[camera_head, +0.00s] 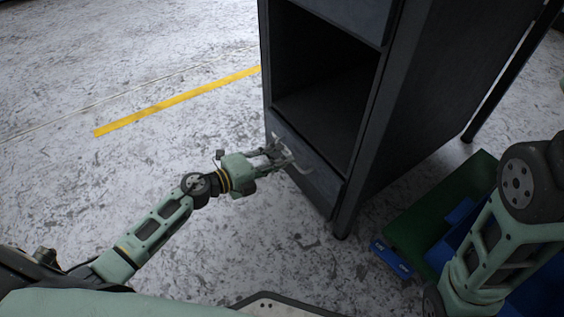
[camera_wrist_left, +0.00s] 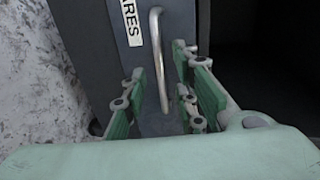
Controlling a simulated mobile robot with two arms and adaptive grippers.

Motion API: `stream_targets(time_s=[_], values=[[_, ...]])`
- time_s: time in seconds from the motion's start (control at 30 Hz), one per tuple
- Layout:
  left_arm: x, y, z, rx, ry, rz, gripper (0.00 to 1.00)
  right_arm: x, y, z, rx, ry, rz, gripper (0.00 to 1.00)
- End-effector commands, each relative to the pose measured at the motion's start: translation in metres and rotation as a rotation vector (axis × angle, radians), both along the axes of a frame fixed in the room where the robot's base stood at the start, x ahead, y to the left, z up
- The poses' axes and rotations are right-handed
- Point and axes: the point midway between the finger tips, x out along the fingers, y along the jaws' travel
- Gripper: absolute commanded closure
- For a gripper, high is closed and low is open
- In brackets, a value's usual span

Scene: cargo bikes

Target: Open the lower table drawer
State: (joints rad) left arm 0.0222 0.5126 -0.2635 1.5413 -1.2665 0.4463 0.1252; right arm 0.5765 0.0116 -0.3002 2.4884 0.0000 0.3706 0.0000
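The dark lower drawer (camera_head: 318,186) is at the bottom of a dark cabinet, below an open compartment; its front looks flush with the cabinet. Its curved metal handle (camera_head: 304,169) is at my left gripper (camera_head: 287,157). In the left wrist view the handle (camera_wrist_left: 157,62) runs lengthwise between the two fingers of my left gripper (camera_wrist_left: 163,85). The fingers are apart, with a gap on the left side and the right finger closer to the bar. I cannot tell whether either finger touches it. My right gripper is out of view.
The open compartment (camera_head: 325,75) is empty where visible, with an upper drawer (camera_head: 352,12) above it. A green board (camera_head: 425,222) and blue items (camera_head: 391,260) lie right of the cabinet, near my right arm. The speckled floor (camera_head: 110,180) to the left is clear.

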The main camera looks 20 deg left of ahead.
Motion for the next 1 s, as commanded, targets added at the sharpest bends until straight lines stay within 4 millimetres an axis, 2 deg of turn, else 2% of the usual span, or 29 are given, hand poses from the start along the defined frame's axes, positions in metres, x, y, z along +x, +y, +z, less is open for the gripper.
stream_targets(time_s=[0.13, 0.43, 0.73, 1.0], values=[[0.0093, -0.0069, -0.0029, 0.0, -0.002, 0.001, 0.73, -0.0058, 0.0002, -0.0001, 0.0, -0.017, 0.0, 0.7], [0.0106, -0.0084, -0.0025, -0.001, 0.001, 0.0, 0.74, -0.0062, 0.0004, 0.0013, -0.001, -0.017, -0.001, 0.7], [0.0104, -0.0084, -0.0026, -0.001, 0.001, 0.0, 1.0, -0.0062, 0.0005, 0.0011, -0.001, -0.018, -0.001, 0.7], [0.0103, -0.0083, -0.003, 0.0, 0.001, 0.0, 1.0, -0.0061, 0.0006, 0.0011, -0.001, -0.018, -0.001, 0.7]])
